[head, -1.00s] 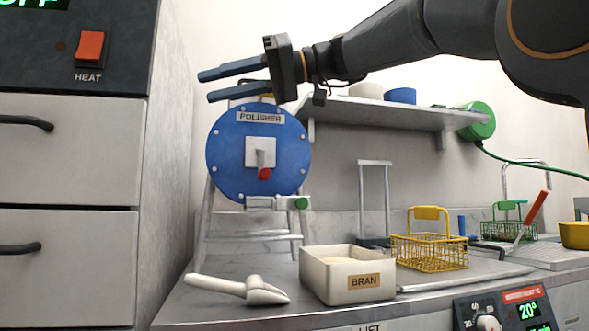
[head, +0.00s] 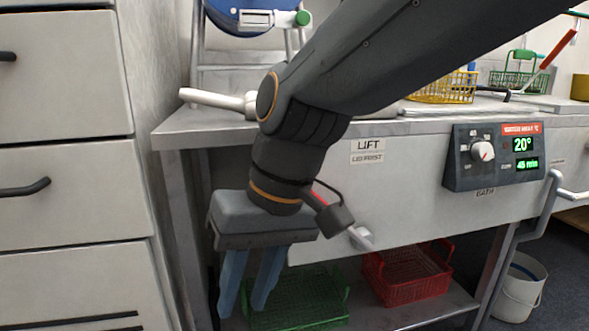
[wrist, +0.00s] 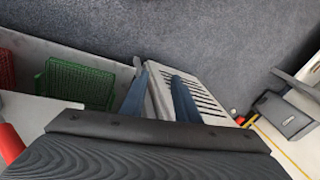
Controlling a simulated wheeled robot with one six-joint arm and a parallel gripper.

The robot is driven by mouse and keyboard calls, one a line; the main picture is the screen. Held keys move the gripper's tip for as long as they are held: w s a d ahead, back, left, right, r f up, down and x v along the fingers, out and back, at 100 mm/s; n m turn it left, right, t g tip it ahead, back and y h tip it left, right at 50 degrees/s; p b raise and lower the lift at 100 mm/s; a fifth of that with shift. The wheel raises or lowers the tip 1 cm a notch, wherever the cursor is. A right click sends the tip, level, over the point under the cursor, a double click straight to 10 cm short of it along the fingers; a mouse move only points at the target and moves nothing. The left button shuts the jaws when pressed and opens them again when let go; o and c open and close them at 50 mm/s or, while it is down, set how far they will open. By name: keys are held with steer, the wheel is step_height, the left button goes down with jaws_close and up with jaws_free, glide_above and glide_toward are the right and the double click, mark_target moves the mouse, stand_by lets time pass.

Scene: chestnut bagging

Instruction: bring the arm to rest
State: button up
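My gripper (head: 241,308) hangs below the front edge of the worktop in the head view, with its two blue fingers pointing down. The fingers are apart with nothing between them, so it is open and empty. It also shows in the wrist view (wrist: 160,73), above the floor side of the bench. My arm reaches down across the worktop front from the upper right and hides part of the bench and the bran box area.
A green crate (head: 300,300) and a red crate (head: 408,275) sit on the shelf under the bench, close behind my gripper. White drawers (head: 65,120) stand at the left. A control panel (head: 497,157) and a metal handle (head: 533,215) are at the right, above a white bucket (head: 522,288).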

steer(key=s+d+f+h, duration=0.2)
steer(key=s+d+f, duration=0.3)
steer(key=d+f, duration=0.15)
steer(key=d+r+m+p, duration=0.2)
steer(key=d+r+p, duration=0.4)
steer(key=r+p, duration=0.3)
steer(key=d+r+m+h+p, duration=0.1)
steer(key=d+r+p, duration=0.6)
steer(key=p, duration=0.9)
steer(key=d+r+m+p, duration=0.3)
steer(key=d+r+p, duration=0.3)
steer(key=r+p, duration=0.6)
steer(key=shift+d, duration=0.15)
steer(key=shift+w, duration=0.1)
